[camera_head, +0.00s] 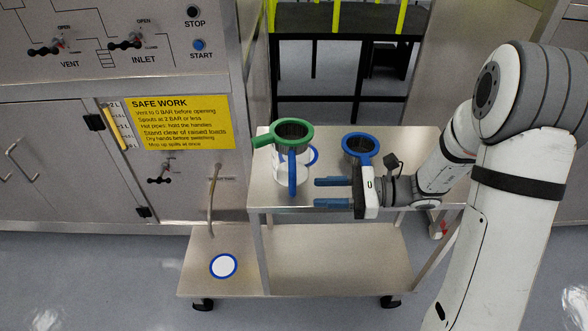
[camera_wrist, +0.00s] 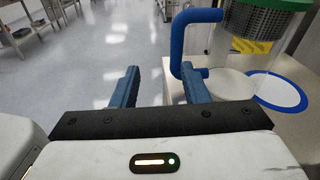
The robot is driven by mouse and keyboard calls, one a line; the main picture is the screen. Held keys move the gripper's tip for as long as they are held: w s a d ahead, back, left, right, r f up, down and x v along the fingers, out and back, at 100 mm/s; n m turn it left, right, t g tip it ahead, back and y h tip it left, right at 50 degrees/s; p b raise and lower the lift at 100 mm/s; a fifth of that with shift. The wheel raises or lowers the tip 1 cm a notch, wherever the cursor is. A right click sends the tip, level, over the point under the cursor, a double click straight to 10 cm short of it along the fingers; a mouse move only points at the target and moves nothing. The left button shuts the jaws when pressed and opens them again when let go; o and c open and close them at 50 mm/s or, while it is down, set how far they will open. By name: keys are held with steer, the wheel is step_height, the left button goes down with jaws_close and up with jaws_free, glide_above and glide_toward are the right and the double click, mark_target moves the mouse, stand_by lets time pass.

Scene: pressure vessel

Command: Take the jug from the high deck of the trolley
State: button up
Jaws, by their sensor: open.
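The jug (camera_head: 281,170) is pale and clear-looking with a blue handle (camera_head: 292,178). It stands upright on the high deck (camera_head: 330,198) of the trolley. A green-rimmed strainer (camera_head: 291,124) sits on top of it, with its green handle pointing left. My gripper (camera_head: 318,192) is open and empty, just right of the jug in the head view. In the wrist view the handle (camera_wrist: 178,48) lies ahead, toward the right finger of my gripper (camera_wrist: 160,74), and is not between the fingers. Whether the right finger touches it I cannot tell.
A blue-rimmed strainer (camera_head: 360,147) is on the high deck behind my gripper. A blue-ringed white mark (camera_wrist: 290,91) is on the deck by the jug. The low deck (camera_head: 335,255) is bare. A blue-ringed white disc (camera_head: 223,266) lies on a low shelf beneath a spout (camera_head: 211,200).

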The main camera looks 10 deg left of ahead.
mark_target(293, 188)
steer(key=shift+w+a+f+m+t+y, duration=0.1)
steer(key=shift+w+f+m+t+y, duration=0.5)
steer(key=shift+w+f+m, duration=0.4)
steer(key=shift+w+a, duration=0.1)
steer(key=shift+a, duration=0.25)
steer(key=a, duration=0.4)
steer(key=s+a, duration=0.1)
steer(key=a, duration=0.2)
steer(key=shift+b, duration=0.35)
jaws_close()
